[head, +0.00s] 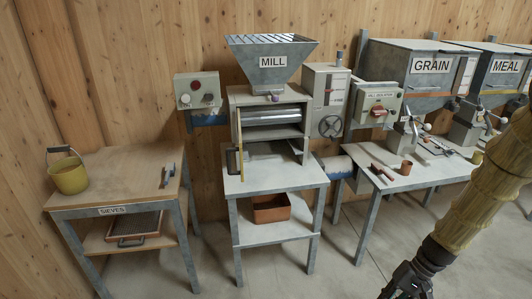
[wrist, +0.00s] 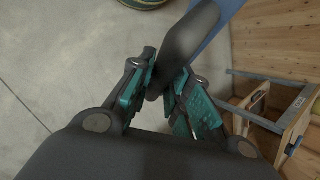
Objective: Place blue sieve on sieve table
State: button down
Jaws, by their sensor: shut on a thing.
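The sieve table (head: 140,165), with a wooden top and a SIEVES label, stands at the left of the head view. It also seems to show tilted at the right of the wrist view (wrist: 291,128). My gripper (head: 400,290) is at the bottom right of the head view, far from the table. In the wrist view my gripper (wrist: 167,88) is shut on a dark grey handle (wrist: 190,38). A blue part (wrist: 222,16), likely the blue sieve, shows beside the handle at the top edge. Most of it is out of view.
Grey floor (wrist: 60,70) lies clear below my gripper.

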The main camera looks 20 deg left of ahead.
aim_at(142, 174)
jog(key=k, duration=0.8)
jog(key=u, duration=2.05)
jog(key=i, duration=1)
